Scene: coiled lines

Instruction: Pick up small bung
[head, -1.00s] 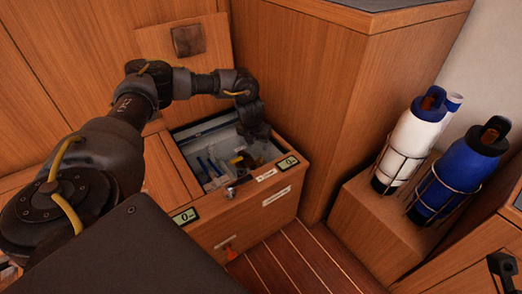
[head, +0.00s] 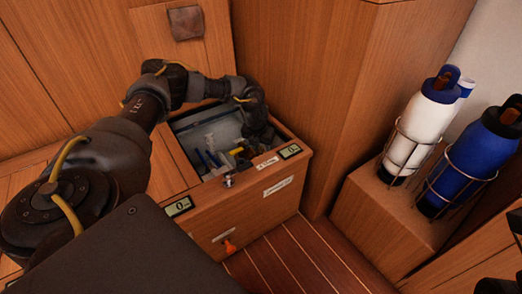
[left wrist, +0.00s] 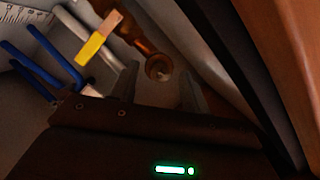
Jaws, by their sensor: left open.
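My left gripper (head: 246,146) reaches down into the open wooden locker (head: 240,205) in the head view. In the left wrist view its two fingers (left wrist: 158,92) are apart, with nothing held between them. A brown, glossy turned piece (left wrist: 150,48) with a rounded end lies just ahead of the gap between the fingers. It may be the small bung, but I cannot tell for sure. A pale block with a yellow face (left wrist: 97,40) lies to its left. A dark part at the lower right corner of the head view seems to be my right gripper (head: 498,286), mostly cut off.
Blue-handled pieces (left wrist: 35,65) and a white rod (left wrist: 88,38) lie left in the locker. The locker wall (left wrist: 215,55) is close on the right. A white bottle (head: 420,125) and a blue bottle (head: 468,168) stand in wire holders at right.

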